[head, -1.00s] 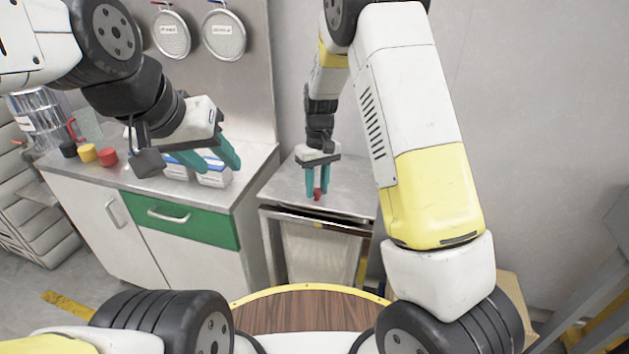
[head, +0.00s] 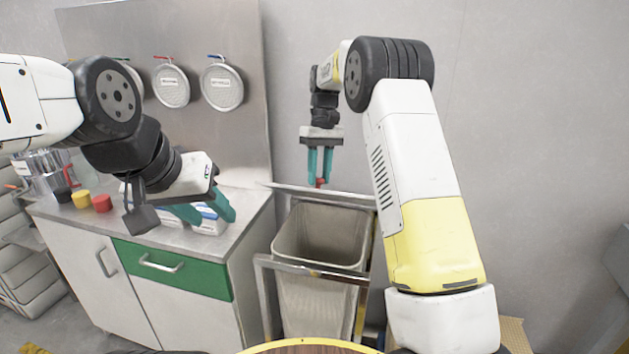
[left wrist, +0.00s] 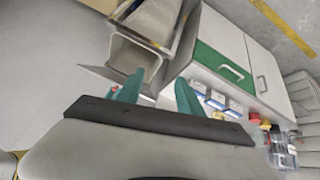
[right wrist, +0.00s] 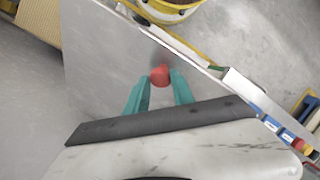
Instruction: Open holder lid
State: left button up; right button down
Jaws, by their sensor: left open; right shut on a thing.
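The holder lid (head: 350,198) is a grey metal plate, raised and seen nearly edge-on above the holder in the head view. It fills much of the right wrist view (right wrist: 105,70). My right gripper (head: 320,183) is shut on its red knob (right wrist: 159,76). Below the lid, the holder's metal frame (head: 310,269) surrounds an open beige bin (head: 320,292), whose inside shows. My left gripper (head: 216,218) is open and empty above the counter, left of the holder. The lid's hinge side cannot be made out clearly.
A cabinet with a green drawer (head: 172,268) stands left of the holder. On its counter are small white-and-blue boxes (head: 205,225), a yellow cap (head: 81,199) and a red cap (head: 102,203). Round sieves (head: 222,88) hang on the wall panel. The wall is behind the holder.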

dwell(0.3)
pick_arm(q)
jog(key=shift+w, duration=0.1)
jog(key=c, duration=0.6)
jog(key=shift+w+m, duration=0.3)
jog(key=shift+m, duration=0.4)
grip_shut()
jog(key=w+d+f+n, duration=0.5)
jog(key=w+d+n, duration=0.4)
jog(key=n, duration=0.8)
jog(key=w+d+f+n, duration=0.6)
jog(key=w+d+n, duration=0.4)
jog(key=n, duration=0.7)
jog(key=shift+w+d+f, duration=0.15)
jog(key=shift+w+f, duration=0.15)
jog(key=shift+w, duration=1.6)
